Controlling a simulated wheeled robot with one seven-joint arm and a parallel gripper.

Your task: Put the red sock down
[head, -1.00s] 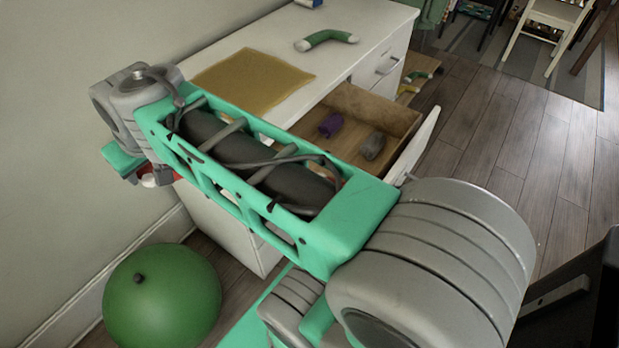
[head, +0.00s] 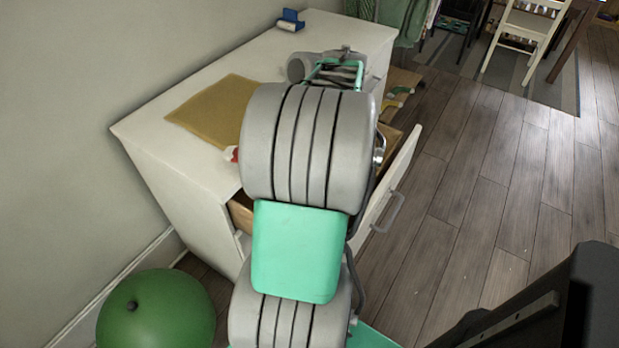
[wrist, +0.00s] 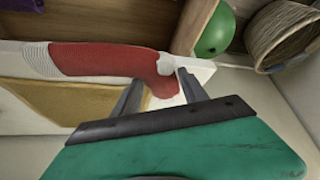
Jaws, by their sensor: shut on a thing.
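The red sock (wrist: 105,60), with white ends, lies across the wrist view. My gripper (wrist: 158,84) is shut on the sock near its bent right end. In the head view a small red and white part of the sock (head: 232,155) shows left of my arm, over the white dresser top (head: 165,150). My arm hides the gripper and the rest of the sock there. A mustard cloth (head: 215,108) lies flat on the dresser top, also behind the sock in the wrist view (wrist: 65,100). I cannot tell whether the sock touches the top.
The dresser's upper drawer (head: 385,195) stands open, mostly hidden by my arm. A purple item (wrist: 18,4) shows at the wrist view's corner. A blue item (head: 290,20) stands at the top's far end. A green ball (head: 155,312) and a wicker basket (wrist: 280,35) are nearby.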

